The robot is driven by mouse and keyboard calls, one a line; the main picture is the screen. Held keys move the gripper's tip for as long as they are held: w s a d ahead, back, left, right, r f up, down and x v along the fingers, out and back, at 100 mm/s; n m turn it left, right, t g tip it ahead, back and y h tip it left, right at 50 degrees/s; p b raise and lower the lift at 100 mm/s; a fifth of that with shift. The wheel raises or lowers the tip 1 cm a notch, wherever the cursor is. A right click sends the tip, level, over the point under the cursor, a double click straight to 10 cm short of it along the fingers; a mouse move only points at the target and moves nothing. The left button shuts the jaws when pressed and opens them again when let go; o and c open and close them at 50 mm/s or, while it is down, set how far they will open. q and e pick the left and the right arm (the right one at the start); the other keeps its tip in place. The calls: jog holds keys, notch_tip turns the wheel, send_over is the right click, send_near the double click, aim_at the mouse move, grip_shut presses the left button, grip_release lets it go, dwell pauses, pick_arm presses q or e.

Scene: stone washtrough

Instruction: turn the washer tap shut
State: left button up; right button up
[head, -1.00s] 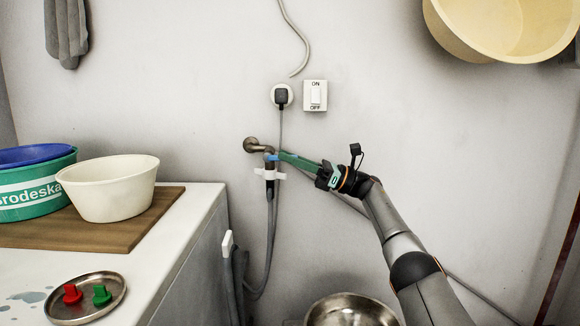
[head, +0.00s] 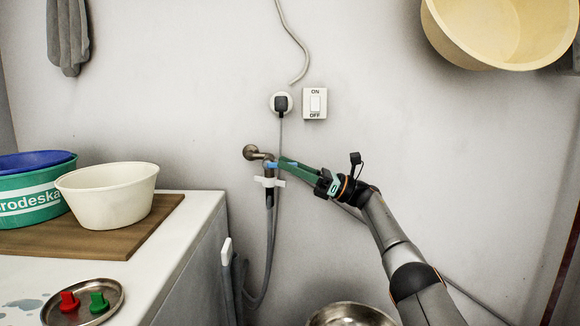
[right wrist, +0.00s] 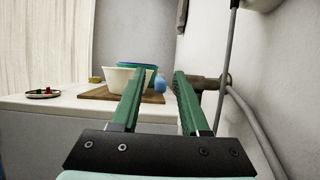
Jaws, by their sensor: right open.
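The washer tap (head: 257,154) is a metal pipe and body coming out of the wall, with a blue handle (head: 271,164). A white fitting (head: 269,182) and a grey hose hang below it. My right gripper (head: 283,163) comes from the right with its green fingers at the handle. In the right wrist view the gripper (right wrist: 155,88) is open, and the blue handle (right wrist: 160,83) shows between the fingertips. The metal pipe (right wrist: 211,88) is partly behind the right finger. I cannot tell whether a finger touches the handle. My left gripper is not in view.
A socket with a plug (head: 281,103) and an ON/OFF switch (head: 314,103) are on the wall above. A counter (head: 190,222) at left carries basins and a metal dish (head: 84,307) with red and green knobs. A metal bowl (head: 350,312) is below the arm.

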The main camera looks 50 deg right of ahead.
jog(key=shift+s, duration=0.1)
jog(key=v, duration=0.7)
jog(key=shift+s+d+f, duration=0.1)
jog(key=shift+d, duration=0.05)
dwell(0.4)
